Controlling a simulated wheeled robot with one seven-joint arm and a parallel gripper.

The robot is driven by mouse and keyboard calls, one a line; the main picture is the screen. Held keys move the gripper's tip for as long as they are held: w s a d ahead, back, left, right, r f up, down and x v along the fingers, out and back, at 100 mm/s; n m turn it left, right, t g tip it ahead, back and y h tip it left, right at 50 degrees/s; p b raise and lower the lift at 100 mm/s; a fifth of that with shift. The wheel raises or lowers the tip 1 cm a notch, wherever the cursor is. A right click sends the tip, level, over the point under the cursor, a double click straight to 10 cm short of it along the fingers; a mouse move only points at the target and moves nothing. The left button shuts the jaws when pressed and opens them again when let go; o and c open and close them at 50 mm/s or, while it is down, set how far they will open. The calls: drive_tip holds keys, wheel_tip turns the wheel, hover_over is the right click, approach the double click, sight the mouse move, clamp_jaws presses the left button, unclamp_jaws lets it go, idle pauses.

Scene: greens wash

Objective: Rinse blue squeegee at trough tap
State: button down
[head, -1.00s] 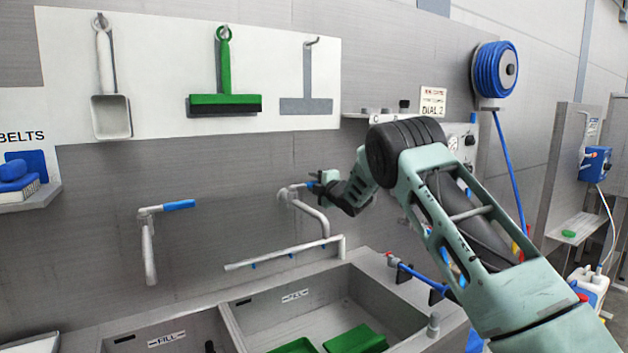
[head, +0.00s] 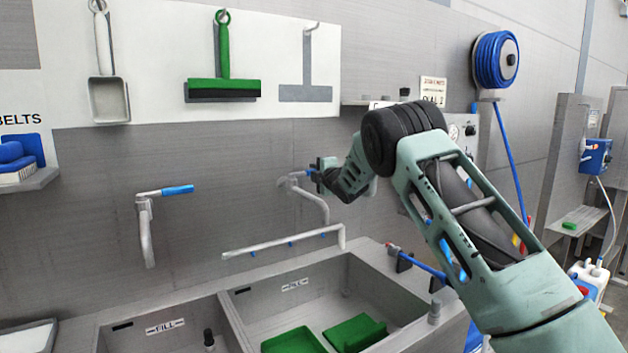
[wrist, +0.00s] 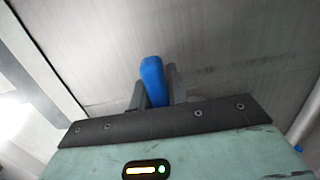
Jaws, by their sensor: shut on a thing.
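My gripper (head: 322,173) is at the right-hand tap (head: 312,198) above the trough (head: 352,262). It is shut on the tap's blue lever (head: 309,172). In the wrist view the blue lever (wrist: 153,78) stands between my two dark fingers. The tap's spout bends down over the right basin, and I see no clear water stream from it. I cannot make out a blue squeegee for certain. A grey squeegee-shaped outline (head: 305,92) on the white board hangs under an empty hook.
A second tap (head: 147,225) with a blue lever is at left. A pale rail (head: 285,242) runs above the right basin, where green pieces (head: 355,333) lie. A blue rod (head: 425,265) sits at the trough's right rim. A green squeegee (head: 223,85) and white scoop (head: 108,95) hang above.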

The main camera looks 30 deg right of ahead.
drive_tip(key=shift+s+f+m+h+b, duration=0.15)
drive_tip(key=shift+s+m+h+b, duration=0.3)
drive_tip(key=shift+b, duration=0.75)
drive_tip(key=shift+s+f+m+h+b, duration=0.2)
drive_tip(key=shift+h+b, duration=0.45)
drive_tip(key=shift+b, duration=0.55)
drive_tip(key=shift+s+r+m+h+b, duration=0.15)
drive_tip(key=shift+r+m+h+b, duration=0.25)
drive_tip(key=shift+b, duration=0.25)
drive_tip(key=c, duration=1.4)
unclamp_jaws()
drive_tip(key=shift+o, duration=0.2)
drive_tip(key=shift+s+f, duration=0.1)
drive_tip(key=shift+s, duration=0.05)
drive_tip(key=b+v, duration=0.4)
drive_tip(key=v, duration=1.3)
drive_tip(key=shift+a+r+b, duration=0.15)
drive_tip(key=shift+r+b, duration=0.15)
drive_tip(key=shift+r, duration=0.1)
drive_tip(key=shift+o, duration=1)
